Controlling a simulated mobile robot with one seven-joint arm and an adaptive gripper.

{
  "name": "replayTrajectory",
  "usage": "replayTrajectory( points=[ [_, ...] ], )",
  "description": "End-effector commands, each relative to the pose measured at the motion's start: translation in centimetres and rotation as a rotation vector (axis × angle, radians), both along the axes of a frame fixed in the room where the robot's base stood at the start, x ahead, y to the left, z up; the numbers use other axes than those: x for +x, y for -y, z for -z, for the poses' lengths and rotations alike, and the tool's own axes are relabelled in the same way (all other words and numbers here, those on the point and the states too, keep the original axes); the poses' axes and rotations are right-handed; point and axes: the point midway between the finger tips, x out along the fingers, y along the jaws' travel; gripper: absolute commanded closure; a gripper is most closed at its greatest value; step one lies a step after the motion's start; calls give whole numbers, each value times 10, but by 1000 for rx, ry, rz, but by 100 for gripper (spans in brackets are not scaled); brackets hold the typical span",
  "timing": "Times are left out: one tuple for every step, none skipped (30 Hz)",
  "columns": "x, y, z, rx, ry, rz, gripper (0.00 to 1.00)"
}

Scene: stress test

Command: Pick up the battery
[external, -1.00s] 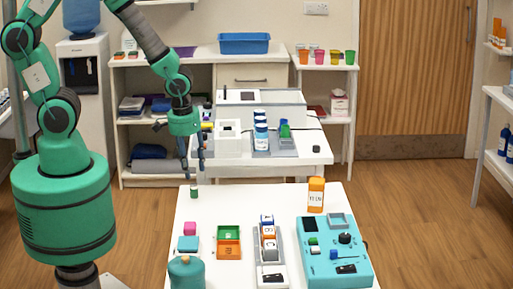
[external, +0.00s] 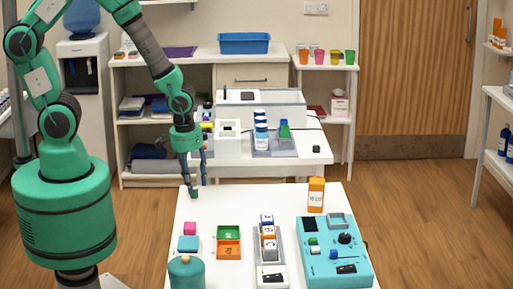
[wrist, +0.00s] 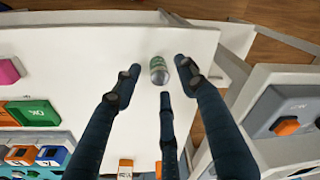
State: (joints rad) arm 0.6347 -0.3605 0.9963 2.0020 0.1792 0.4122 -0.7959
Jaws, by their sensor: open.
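The battery (wrist: 158,70) is a small cylinder with a green band and a silvery end. In the wrist view it stands on the white table (wrist: 100,45), between and just beyond the tips of my fingers. In the external view the battery (external: 194,192) is a small green shape at the table's far left corner, partly hidden by my fingers. My gripper (external: 197,187) points down over it with three dark fingers spread. My gripper (wrist: 160,76) is open, and I see no finger closed on the battery.

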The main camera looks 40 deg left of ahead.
Motion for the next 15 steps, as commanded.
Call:
replayTrajectory(
  points=[
    [0, 0, 8, 1, -1, 0, 58],
    [1, 0, 11, 1, -1, 0, 58],
    [1, 0, 14, 0, -1, 0, 58],
    [2, 0, 16, 0, -1, 0, 58],
    [2, 0, 17, 0, -1, 0, 58],
    [2, 0, 18, 0, -1, 0, 58],
    [2, 0, 19, 0, -1, 0, 58],
    [2, 0, 19, 0, -1, 0, 58],
    [2, 0, 19, 0, 0, 0, 58],
    [2, 0, 19, 0, 0, 0, 58],
    [2, 0, 19, 0, 0, 0, 58],
    [2, 0, 19, 0, 0, 0, 58],
    [2, 0, 19, 0, 0, 0, 58],
    [2, 0, 19, 0, 0, 0, 58],
    [2, 0, 19, 0, 0, 0, 58]
  ],
)
